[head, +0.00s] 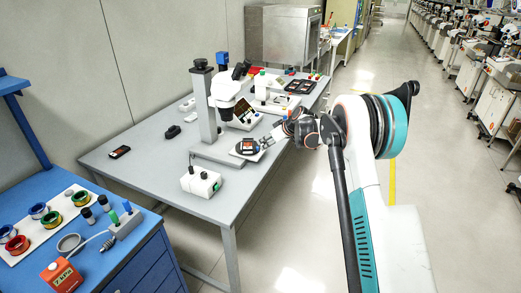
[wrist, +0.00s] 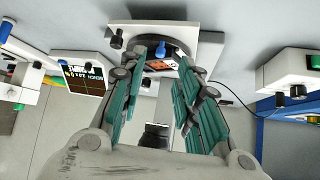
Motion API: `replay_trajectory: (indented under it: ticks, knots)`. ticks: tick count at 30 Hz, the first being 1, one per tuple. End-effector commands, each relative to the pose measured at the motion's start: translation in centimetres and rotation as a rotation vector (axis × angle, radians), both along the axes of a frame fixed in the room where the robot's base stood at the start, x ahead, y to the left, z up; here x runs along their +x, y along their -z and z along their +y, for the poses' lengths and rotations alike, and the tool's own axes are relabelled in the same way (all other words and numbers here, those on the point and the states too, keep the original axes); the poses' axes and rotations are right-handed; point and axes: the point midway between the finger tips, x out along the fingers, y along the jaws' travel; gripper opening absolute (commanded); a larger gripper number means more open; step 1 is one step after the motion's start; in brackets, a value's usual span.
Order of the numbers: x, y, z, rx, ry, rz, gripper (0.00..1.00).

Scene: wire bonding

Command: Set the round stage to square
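The round stage (head: 237,151) is a dark disc on a light grey base under the microscope, with a small orange-and-dark square part (head: 249,145) on top. In the wrist view the stage (wrist: 177,43) is at the top centre, with the orange part (wrist: 160,64) beside the fingertips. The stage's angle is partly hidden.
The microscope (head: 224,90) and its column (head: 205,105) stand just behind the stage. A white control box (head: 201,182) is at the front left, and a small screen (head: 244,112) is behind. The grey table's left part is mostly clear. A blue bench (head: 120,255) stands front left.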

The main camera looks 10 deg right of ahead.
Motion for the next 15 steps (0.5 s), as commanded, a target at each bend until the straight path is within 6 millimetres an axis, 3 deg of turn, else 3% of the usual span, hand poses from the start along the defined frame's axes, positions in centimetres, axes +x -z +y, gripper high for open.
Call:
replay_trajectory:
  ticks: [6, 15]
  knots:
    - [2.2, 2.9, 1.5, -0.002, -0.001, 0.000, 0.31]
    - [3.3, 4.1, 2.4, -0.001, -0.001, 0.001, 0.31]
